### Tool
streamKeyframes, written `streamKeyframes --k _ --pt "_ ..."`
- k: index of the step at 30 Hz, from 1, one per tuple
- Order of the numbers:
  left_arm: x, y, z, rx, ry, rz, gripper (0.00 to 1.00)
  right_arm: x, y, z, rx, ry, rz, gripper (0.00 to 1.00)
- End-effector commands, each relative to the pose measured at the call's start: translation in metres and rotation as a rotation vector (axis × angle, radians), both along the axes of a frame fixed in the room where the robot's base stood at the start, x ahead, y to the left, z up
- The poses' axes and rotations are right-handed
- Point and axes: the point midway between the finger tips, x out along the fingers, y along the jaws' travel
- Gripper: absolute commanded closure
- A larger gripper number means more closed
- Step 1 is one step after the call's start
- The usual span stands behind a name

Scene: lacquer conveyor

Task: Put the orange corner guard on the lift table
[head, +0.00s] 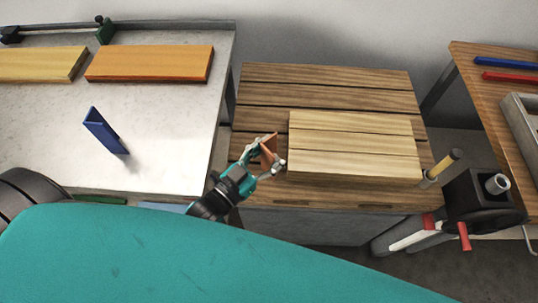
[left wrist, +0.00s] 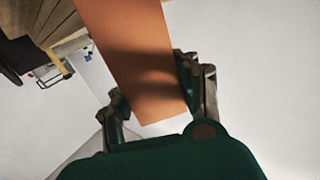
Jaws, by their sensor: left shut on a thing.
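The orange corner guard (head: 269,151) is in the jaws of my left gripper (head: 271,158). The gripper is shut on it, above the left part of the slatted wooden top that I take for the lift table (head: 330,80), left of a stack of pale boards (head: 352,143). In the left wrist view the guard (left wrist: 128,55) shows as a broad orange face between the two fingers (left wrist: 157,95); its other face is hidden. I cannot tell whether the guard touches the slats. My right gripper is not in view.
A white-topped table (head: 170,120) at left holds an orange board (head: 150,63), a pale yellow board (head: 40,64) and a blue corner guard (head: 104,131). A black device (head: 478,203) with red handles stands at the lower right. Slats behind the stack are bare.

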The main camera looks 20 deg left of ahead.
Motion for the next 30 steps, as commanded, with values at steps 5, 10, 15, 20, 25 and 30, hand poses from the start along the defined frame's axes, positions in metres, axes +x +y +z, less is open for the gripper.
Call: streamKeyframes --k 5,10,15,20,25,30 --pt "-0.002 0.001 -0.029 0.004 0.009 0.001 1.0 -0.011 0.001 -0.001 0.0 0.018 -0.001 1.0" --pt "-0.002 0.001 -0.031 0.003 0.006 0.0 1.0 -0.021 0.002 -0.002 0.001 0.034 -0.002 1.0" --pt "-0.003 0.001 -0.033 0.003 0.006 0.0 1.0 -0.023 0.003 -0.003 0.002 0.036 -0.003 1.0" --pt "-0.003 0.001 -0.034 0.003 0.007 0.0 0.6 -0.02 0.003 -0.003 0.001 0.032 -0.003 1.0" --pt "-0.003 0.001 -0.034 0.003 0.007 0.001 0.37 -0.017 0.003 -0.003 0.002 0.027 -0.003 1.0" --pt "-0.003 0.001 -0.034 0.003 0.007 0.0 0.33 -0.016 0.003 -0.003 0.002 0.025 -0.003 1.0"
